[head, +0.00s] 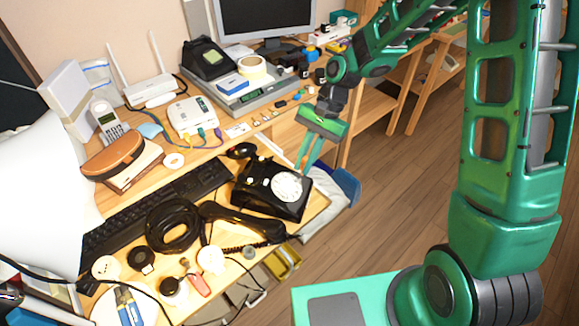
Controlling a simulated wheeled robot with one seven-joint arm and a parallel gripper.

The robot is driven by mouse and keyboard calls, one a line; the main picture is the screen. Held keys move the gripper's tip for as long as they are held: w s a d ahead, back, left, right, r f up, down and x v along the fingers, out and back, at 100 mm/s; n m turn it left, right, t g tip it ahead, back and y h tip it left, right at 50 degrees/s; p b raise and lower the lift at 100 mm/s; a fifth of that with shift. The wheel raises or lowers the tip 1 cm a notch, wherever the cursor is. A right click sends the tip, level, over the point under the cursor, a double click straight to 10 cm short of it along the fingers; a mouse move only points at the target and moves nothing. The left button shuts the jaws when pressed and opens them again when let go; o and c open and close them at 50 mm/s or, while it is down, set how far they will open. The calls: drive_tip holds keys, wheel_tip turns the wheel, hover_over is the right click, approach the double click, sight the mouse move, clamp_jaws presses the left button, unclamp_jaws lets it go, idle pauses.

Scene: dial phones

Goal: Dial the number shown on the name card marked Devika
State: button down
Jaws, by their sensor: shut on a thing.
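A black dial phone (262,196) with a round white dial (286,187) sits near the table's right front corner. Its black handset (243,221) lies off the phone, in front of it, with a coiled cord. My green gripper (305,160) points down just behind and above the dial, apart from it as far as I can tell. It seems shut on a thin pale stick (302,150), whose tip is hard to make out. A small white card (237,131) lies behind the keyboard; its writing is too small to read. I cannot make out the name Devika anywhere.
A black keyboard (160,205) and a coil of black cable (173,226) lie left of the phone. A white router (152,90), a cordless phone (108,121), a brown case (113,153) and a grey scale (245,88) stand behind. Open floor (400,190) lies right of the table.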

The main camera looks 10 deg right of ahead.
drive_tip(key=s+a+r+m+t, duration=0.1)
drive_tip(key=s+a+r+m, duration=0.1)
drive_tip(key=s+a, duration=0.2)
drive_tip(key=shift+y, duration=0.4)
drive_tip(key=shift+w+a+f, duration=0.15)
drive_tip(key=shift+a+f, duration=0.2)
drive_tip(key=shift+f, duration=0.3)
drive_tip(key=shift+w+a+f, duration=0.1)
drive_tip(key=shift+a+f, duration=0.25)
drive_tip(key=shift+f, duration=0.3)
drive_tip(key=shift+w+a+f, duration=0.15)
drive_tip(key=shift+a+f, duration=0.2)
drive_tip(key=shift+f, duration=0.3)
drive_tip(key=shift+w+a+f, duration=0.1)
drive_tip(key=shift+a+f, duration=0.35)
drive_tip(key=shift+f, duration=0.25)
drive_tip(key=shift+w, duration=0.15)
drive_tip(key=shift+w+a+r, duration=0.2)
drive_tip(key=shift+w, duration=0.35)
